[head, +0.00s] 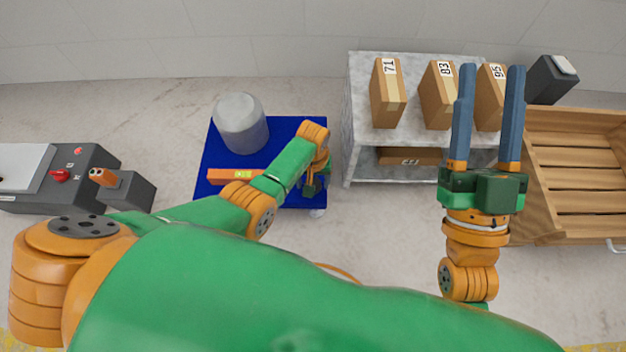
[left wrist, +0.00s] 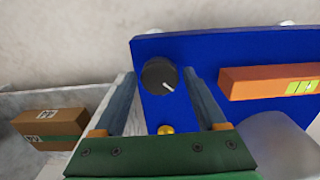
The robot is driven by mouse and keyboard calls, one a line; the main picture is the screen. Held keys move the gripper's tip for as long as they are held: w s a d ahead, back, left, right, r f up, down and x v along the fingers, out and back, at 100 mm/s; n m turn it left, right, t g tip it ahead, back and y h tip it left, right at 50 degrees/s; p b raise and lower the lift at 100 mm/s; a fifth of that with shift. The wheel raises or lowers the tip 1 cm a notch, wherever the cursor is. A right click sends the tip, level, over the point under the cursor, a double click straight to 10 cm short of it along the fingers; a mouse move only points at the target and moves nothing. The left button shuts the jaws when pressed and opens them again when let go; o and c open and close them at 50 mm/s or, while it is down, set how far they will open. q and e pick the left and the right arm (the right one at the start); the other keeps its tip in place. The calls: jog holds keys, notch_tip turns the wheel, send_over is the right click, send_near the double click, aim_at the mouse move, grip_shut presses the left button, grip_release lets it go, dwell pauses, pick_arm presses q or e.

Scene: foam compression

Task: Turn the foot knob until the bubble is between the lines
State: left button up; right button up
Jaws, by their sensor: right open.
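A black foot knob (left wrist: 160,73) with a white pointer mark stands on the blue plate (left wrist: 215,48) in the left wrist view. My left gripper (left wrist: 159,72) has its blue fingers either side of the knob, with a small gap showing on each side. In the head view my left gripper (head: 314,184) is over the plate's right side and hides the knob. An orange level (head: 233,176) with a yellow-green vial lies on the blue plate (head: 212,160). The vial (left wrist: 301,87) has dark lines, but its bubble is too small to place. My right gripper (head: 491,70) is open and empty.
A grey cylinder (head: 240,122) stands on the plate behind the level. A grey shelf (head: 364,140) holds numbered boxes (head: 388,93) near my right gripper. A wooden crate (head: 575,150) is at far right. A dark control box (head: 75,165) is at left.

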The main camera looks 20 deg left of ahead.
pick_arm(q)
jog(key=c, duration=1)
jog(key=m+p, duration=0.1)
jog(key=m, duration=0.2)
jog(key=shift+r, duration=0.1)
jog(key=m+p, duration=0.1)
jog(key=m, duration=0.5)
jog(key=shift+m+p, duration=0.3)
jog(key=shift+m, duration=1)
pick_arm(e)
notch_tip(320, 180, down, 17)
jog(key=w+d+m+g+h, duration=0.1)
jog(key=g+h, duration=0.3)
jog(key=g, duration=0.5)
jog(key=shift+w+d+r+g, duration=0.15)
jog(key=shift+w+d+g, duration=0.25)
jog(key=shift+w, duration=0.5)
pick_arm(q)
jog(key=o, duration=1.4)
